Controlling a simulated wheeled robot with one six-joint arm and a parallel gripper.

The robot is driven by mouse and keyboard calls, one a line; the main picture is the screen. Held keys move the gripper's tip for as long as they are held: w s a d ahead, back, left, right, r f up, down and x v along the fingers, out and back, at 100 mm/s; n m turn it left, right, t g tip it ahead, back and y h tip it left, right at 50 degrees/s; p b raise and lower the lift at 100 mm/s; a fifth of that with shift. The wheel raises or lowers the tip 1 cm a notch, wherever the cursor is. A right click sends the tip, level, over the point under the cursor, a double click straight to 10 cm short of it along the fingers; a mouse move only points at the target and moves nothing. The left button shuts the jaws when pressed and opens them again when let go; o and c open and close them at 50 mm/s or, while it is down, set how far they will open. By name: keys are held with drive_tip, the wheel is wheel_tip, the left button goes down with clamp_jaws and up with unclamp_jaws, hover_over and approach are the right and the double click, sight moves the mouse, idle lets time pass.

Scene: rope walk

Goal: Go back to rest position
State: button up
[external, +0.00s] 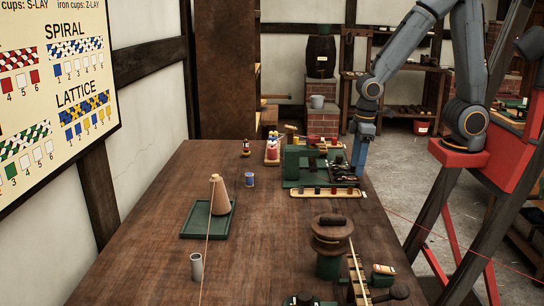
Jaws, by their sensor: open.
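My gripper (359,172) points down at the right side of the wooden table, just right of a green stand (292,162). It is open, and I see nothing held in it. Its fingers look blue and narrow, and the gap between them is hard to make out at this size. I cannot tell how far the tips are above the table. My grey arm bends over from its red mount at the right.
The wooden table (150,215) holds a tan cone (221,197) on a green tray (190,233), a grey cup (196,267), a blue spool (250,180) and a round wooden-topped device (330,238). A thin line runs past the cone. The table's left middle is clear.

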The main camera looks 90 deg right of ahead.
drive_tip(key=s, duration=0.2)
drive_tip(key=s+f, duration=0.1)
drive_tip(key=s, duration=0.1)
drive_tip(key=shift+d, duration=0.2)
